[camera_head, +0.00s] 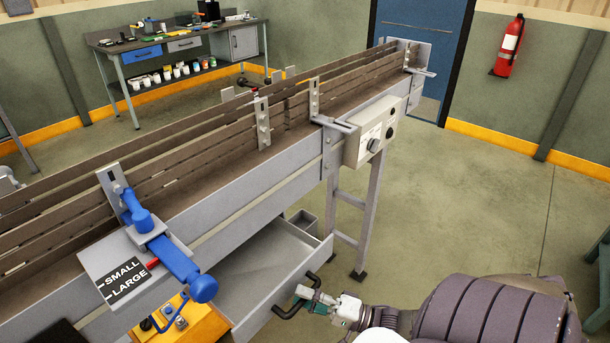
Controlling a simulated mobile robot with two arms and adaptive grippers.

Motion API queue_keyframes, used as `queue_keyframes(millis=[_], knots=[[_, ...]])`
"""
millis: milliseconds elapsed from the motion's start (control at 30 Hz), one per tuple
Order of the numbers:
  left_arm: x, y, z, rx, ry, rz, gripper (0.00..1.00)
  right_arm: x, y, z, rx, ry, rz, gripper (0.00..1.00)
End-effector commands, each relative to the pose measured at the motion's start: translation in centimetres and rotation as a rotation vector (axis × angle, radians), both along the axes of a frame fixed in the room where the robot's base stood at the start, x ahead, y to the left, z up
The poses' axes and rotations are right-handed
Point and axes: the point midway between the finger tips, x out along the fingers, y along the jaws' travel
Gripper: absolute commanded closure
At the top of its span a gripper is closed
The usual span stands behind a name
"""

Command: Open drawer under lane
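The drawer (262,262) under the roller lane (228,183) stands pulled out, with its empty grey inside showing. Its black handle (286,312) sticks out from the front panel. My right gripper (302,294) is at the handle, with its fingers across the middle of the bar, and looks closed on it. The gripper covers part of the bar, so the exact contact is hard to see. My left gripper is not in view.
A blue lever (181,265) with a SMALL/LARGE plate (125,279) juts from the lane at the left. A yellow box (196,325) is beside the drawer. A control box (370,137) and support leg (370,215) stand beyond. The floor at the right is clear.

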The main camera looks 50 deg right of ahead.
Motion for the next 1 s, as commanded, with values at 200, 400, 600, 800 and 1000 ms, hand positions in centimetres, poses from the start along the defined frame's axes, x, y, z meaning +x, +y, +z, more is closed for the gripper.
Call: queue_keyframes(millis=[200, 400, 600, 800, 1000], knots=[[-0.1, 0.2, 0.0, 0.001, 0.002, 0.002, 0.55, -0.2, -0.1, 0.0, 0.0, 0.0, 0.0, 0.59], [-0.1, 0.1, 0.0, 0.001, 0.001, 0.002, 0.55, -2.6, -1.3, -0.6, -0.002, 0.005, 0.001, 0.59], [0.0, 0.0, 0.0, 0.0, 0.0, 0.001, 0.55, -6.5, -3.3, -1.4, -0.003, 0.005, 0.0, 0.59], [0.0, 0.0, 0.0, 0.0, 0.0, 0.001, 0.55, -9.3, -4.8, -1.9, 0.0, 0.003, -0.001, 0.59], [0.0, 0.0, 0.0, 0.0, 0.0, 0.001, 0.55, -10.5, -5.4, -2.0, 0.001, 0.0, 0.0, 0.59]])
